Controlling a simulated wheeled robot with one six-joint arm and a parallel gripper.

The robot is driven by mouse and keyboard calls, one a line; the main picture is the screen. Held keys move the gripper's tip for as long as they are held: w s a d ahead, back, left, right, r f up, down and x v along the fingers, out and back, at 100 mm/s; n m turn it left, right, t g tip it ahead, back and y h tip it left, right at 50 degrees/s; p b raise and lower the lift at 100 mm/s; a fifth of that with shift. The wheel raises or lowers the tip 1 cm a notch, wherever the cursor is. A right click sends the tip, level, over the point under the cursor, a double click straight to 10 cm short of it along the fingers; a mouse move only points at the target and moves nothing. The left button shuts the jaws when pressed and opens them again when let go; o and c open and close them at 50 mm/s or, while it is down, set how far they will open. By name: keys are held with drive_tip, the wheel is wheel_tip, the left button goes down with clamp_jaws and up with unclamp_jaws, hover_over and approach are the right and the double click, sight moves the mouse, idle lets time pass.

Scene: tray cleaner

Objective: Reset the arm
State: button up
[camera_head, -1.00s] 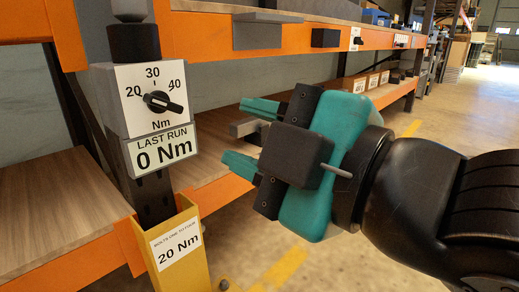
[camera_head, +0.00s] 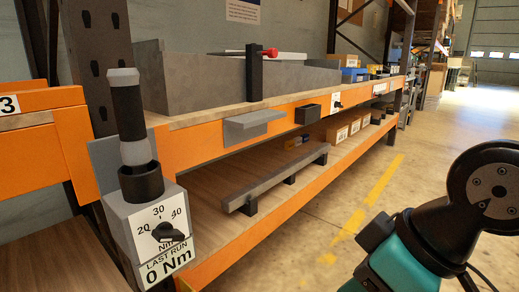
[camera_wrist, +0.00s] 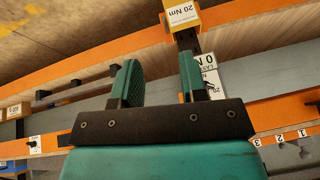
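My gripper (camera_wrist: 160,62) is open, with its two teal fingers apart and nothing between them in the wrist view. In the head view my arm and part of the teal gripper body show at the bottom right; the fingertips are out of frame there. The arm stands clear of the rack, over the aisle side. A black-handled tool (camera_head: 128,115) stands upright in a black cup on top.
An orange-edged shelf (camera_head: 190,150) runs back along the left with a grey tray (camera_head: 195,85), a red-tipped tool (camera_head: 268,52) and a grey ledge (camera_head: 252,125). A grey rail (camera_head: 275,184) lies on the lower shelf. The aisle floor (camera_head: 350,215) is clear.

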drive_tip(key=s+d+r+m+g+p, duration=0.1)
drive_tip(key=r+p, duration=1.9)
drive_tip(key=r, duration=0.1)
drive_tip(key=s+d+r+g+p, duration=0.1)
drive_tip(key=s+r+p, duration=0.1)
drive_tip(key=r+p, duration=1.8)
drive_tip(key=shift+s+d+r+m+g, duration=0.15)
drive_tip(key=shift+d+r+m+g, duration=0.25)
drive_tip(key=shift+r, duration=0.1)
idle(1.9)
